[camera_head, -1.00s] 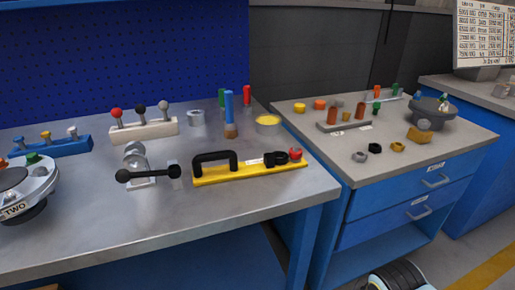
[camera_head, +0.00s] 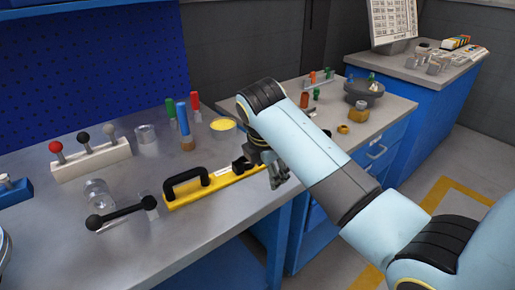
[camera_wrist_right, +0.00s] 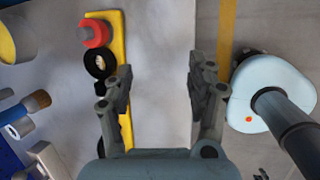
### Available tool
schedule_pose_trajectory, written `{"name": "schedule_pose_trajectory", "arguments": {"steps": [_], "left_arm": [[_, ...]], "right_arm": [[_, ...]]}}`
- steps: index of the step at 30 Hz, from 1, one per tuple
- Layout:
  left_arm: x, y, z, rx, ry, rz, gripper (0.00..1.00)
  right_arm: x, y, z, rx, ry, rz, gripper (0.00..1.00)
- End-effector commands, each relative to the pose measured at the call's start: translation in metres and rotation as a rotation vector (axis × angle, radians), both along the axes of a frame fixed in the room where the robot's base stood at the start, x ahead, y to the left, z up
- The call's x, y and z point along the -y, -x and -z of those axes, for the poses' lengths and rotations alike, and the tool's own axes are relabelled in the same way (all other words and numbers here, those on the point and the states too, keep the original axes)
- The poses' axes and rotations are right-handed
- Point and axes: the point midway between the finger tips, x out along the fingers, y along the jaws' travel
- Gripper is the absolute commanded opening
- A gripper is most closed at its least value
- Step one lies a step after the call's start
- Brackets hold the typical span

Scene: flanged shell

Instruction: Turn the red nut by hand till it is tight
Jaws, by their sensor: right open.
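A red nut-like part (camera_wrist_right: 96,32) sits at the end of the yellow bar (camera_wrist_right: 118,40) in the right wrist view, beside black rings (camera_wrist_right: 99,64). In the head view my right arm hides that end, and the yellow bar (camera_head: 213,188) with its black handle (camera_head: 186,181) shows to its left. My right gripper (camera_head: 278,178) hangs at the bench's right edge. In the wrist view its fingers (camera_wrist_right: 160,80) are apart and empty, with the red part ahead and left of them, not between them. My left gripper is out of view.
A black-handled clamp (camera_head: 122,214), a white block with ball-topped levers (camera_head: 92,162), a blue-handled brush (camera_head: 184,125) and a yellow-topped tin (camera_head: 222,127) stand on the bench. A second bench (camera_head: 398,108) holds a dark flanged part (camera_head: 363,93).

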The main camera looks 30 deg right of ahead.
Motion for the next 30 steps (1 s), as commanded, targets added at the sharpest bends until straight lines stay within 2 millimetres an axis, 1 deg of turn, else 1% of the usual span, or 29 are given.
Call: {"name": "schedule_pose_trajectory", "arguments": {"steps": [1,3,6,9,11,13,16,24,27,30], "left_arm": [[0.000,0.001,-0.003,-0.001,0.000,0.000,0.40],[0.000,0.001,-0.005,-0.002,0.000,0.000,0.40],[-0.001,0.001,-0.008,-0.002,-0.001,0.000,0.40],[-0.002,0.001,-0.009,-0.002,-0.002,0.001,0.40],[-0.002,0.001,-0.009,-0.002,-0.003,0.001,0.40],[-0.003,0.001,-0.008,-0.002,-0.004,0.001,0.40],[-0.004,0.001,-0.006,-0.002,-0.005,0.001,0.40],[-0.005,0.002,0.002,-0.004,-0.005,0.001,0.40],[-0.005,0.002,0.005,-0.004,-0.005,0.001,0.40],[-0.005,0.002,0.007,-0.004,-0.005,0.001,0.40]], "right_arm": [[0.000,-0.015,-0.014,-0.018,0.024,-0.070,0.57],[0.002,-0.034,-0.033,-0.059,0.067,-0.188,0.57],[0.003,-0.057,-0.057,-0.119,0.123,-0.348,0.57],[0.004,-0.069,-0.072,-0.162,0.156,-0.453,0.57],[0.004,-0.073,-0.076,-0.175,0.166,-0.485,0.57],[0.006,-0.075,-0.073,-0.184,0.171,-0.502,0.57],[0.010,-0.077,-0.061,-0.187,0.172,-0.503,0.57],[0.028,-0.088,-0.010,-0.185,0.171,-0.501,0.57],[0.033,-0.091,0.005,-0.183,0.171,-0.501,0.57],[0.036,-0.094,0.016,-0.183,0.171,-0.500,0.57]]}}
